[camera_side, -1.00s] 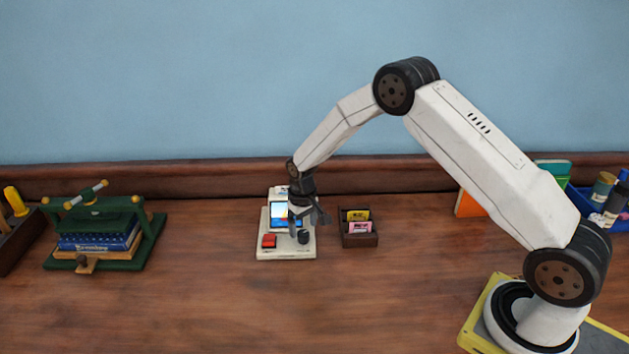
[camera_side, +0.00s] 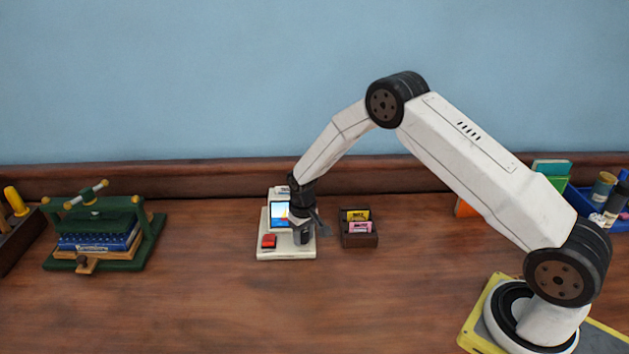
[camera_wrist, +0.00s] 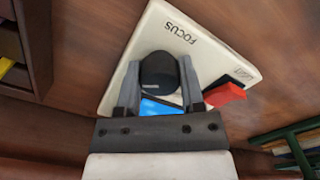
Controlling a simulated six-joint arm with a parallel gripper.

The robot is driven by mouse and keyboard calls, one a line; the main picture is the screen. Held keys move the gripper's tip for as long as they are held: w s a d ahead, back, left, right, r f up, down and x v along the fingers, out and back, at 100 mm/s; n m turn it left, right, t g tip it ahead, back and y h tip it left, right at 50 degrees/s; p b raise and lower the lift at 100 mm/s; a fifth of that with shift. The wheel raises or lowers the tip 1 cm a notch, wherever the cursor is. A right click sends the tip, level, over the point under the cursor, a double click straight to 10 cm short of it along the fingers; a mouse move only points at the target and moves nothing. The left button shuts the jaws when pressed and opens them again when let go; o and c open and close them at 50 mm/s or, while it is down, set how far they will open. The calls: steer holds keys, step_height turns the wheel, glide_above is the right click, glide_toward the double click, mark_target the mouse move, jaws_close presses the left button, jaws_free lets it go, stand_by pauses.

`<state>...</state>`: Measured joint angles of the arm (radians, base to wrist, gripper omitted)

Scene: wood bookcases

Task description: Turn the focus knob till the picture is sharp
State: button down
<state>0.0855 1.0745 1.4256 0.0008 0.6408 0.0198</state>
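In the wrist view the knob (camera_wrist: 158,72) sits between the two fingers of my gripper (camera_wrist: 159,70), beside the word FOCUS on the white plate (camera_wrist: 205,45). The fingers lie very close to the knob on both sides; I cannot tell whether they press on it. In the side view my gripper (camera_side: 304,233) covers the knob. The lower part of the screen (camera_wrist: 160,106) shows blue; its sharpness cannot be judged.
A small dark box with cards (camera_side: 360,238) stands close to the right of the device. A green press with books (camera_side: 100,237) stands to the left. A blue bin (camera_side: 585,200) is at the far right. The table in front is clear.

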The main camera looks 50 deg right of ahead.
mark_target(304, 233)
steer(key=shift+m, duration=3.4)
steer(key=shift+c, duration=1)
jaws_free()
steer(key=shift+r, duration=3.95)
steer(key=shift+s+r, duration=0.1)
